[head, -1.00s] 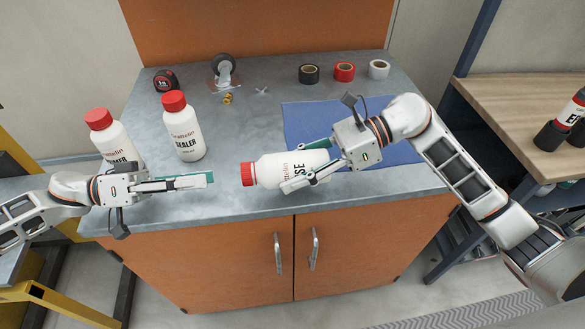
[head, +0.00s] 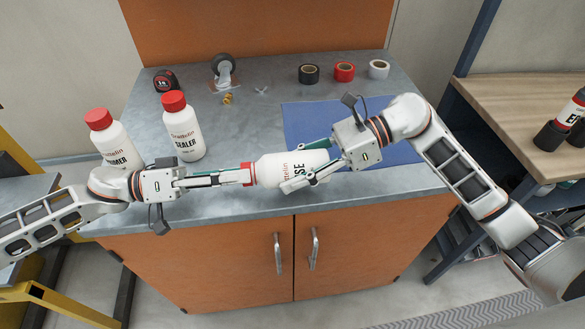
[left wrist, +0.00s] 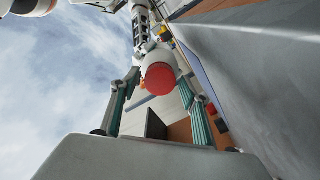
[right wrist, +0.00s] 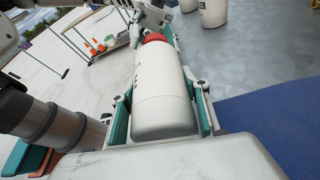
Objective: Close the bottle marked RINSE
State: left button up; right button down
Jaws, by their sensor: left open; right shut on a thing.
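The white RINSE bottle (head: 290,168) lies on its side in the air above the counter's front part, its red cap (head: 247,174) facing left. My right gripper (head: 307,166) is shut on the bottle's body; the right wrist view shows the bottle (right wrist: 162,95) between both finger pads. My left gripper (head: 235,175) is open at the cap, its fingers reaching to the cap's sides. In the left wrist view the red cap (left wrist: 160,79) faces the camera between the open fingers. I cannot tell whether they touch it. The cap is on the bottle's neck; how tightly is not visible.
A SEALER bottle (head: 184,132) and another red-capped bottle (head: 113,142) stand at the counter's left. A tape measure (head: 165,82), a tape dispenser (head: 223,72) and tape rolls (head: 344,72) stand at the back. A blue mat (head: 300,120) lies at the right.

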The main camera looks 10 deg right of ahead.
pick_arm(q)
jog(key=c, duration=1.1)
jog(key=shift+m, duration=1.6)
jog(key=shift+c, duration=0.2)
jog(key=o, duration=1.2)
jog(key=shift+a, duration=2.3)
jog(key=shift+c, duration=0.3)
